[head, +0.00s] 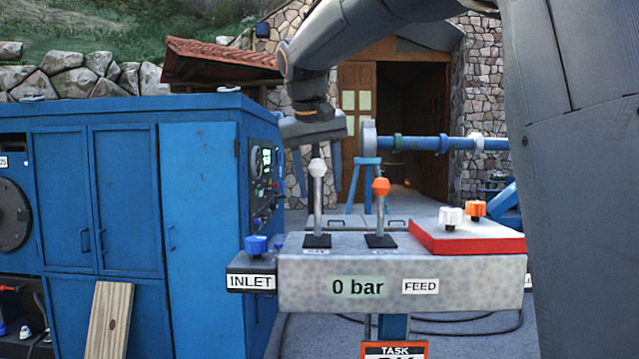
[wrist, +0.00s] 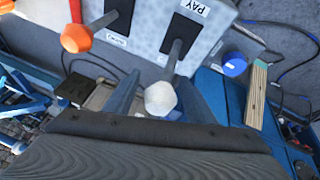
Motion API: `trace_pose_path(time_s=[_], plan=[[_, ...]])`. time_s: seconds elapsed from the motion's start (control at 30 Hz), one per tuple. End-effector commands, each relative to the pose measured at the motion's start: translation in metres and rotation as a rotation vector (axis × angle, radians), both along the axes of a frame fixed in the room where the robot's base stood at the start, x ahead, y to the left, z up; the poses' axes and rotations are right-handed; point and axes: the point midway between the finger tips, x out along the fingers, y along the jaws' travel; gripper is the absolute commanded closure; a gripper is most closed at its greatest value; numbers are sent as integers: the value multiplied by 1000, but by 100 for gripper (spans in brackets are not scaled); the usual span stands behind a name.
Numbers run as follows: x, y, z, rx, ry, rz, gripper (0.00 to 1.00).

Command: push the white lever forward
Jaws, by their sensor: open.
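The white lever (head: 317,168) stands upright from a black slot on the grey console in the head view. Its white faceted knob (wrist: 161,98) is near the middle of the wrist view, and its slot has a label reading PAY. My gripper (head: 318,178) is open and points down over this lever. In the wrist view, one finger shows on each side of the white knob, with a gap that I see on the left. Whether a finger touches the knob I cannot tell.
An orange-knobbed lever (head: 381,187) stands close on the right. White (head: 450,216) and orange (head: 475,209) valve knobs sit on a red-edged plate farther right. A blue inlet knob (head: 256,245) and a blue cabinet (head: 200,190) are on the left. The display reads 0 bar.

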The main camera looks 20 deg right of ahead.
Motion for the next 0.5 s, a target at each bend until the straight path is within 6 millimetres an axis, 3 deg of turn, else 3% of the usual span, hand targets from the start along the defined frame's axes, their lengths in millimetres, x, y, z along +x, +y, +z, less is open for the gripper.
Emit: trace_pose_path(time_s=[0.37, 0.5], plan=[[3, -1, -8, 0, 0, 2, 50], [3, -1, -8, 0, 0, 2, 70]])
